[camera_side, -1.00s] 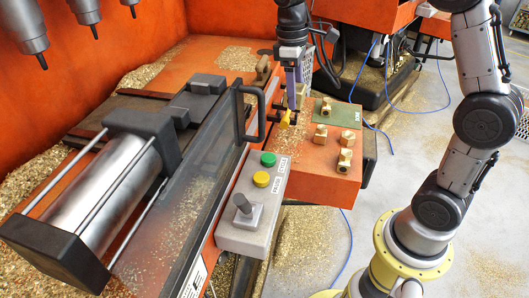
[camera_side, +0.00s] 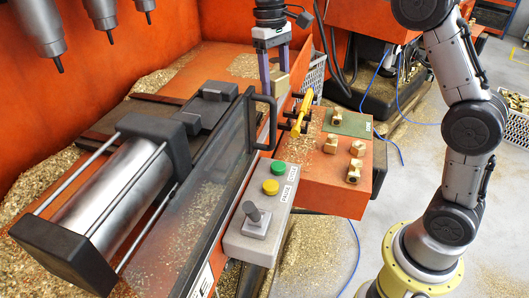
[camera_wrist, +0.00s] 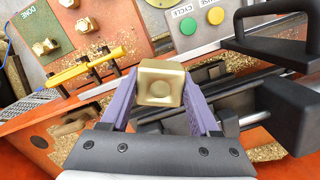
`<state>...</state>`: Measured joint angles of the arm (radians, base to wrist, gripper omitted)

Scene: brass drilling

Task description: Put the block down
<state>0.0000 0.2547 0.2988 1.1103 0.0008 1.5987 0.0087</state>
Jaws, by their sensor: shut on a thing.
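My gripper (camera_side: 277,78) has two purple fingers and is shut on a brass block (camera_side: 282,84). It holds the block beyond the black guard handle (camera_side: 265,122), near the far end of the orange bench. In the wrist view the squarish block (camera_wrist: 160,83) sits between the fingertips of my gripper (camera_wrist: 160,95), its face with a round recess showing. The block's underside is hidden, and I cannot tell whether it touches anything below.
A yellow-handled tool (camera_side: 301,112) rests on black pegs close to the block. A green DONE plate (camera_side: 348,122) and several brass fittings (camera_side: 357,148) lie on the orange side table. A control box (camera_side: 258,215) with green and yellow buttons stands nearer. Chips (camera_side: 245,66) litter the bench.

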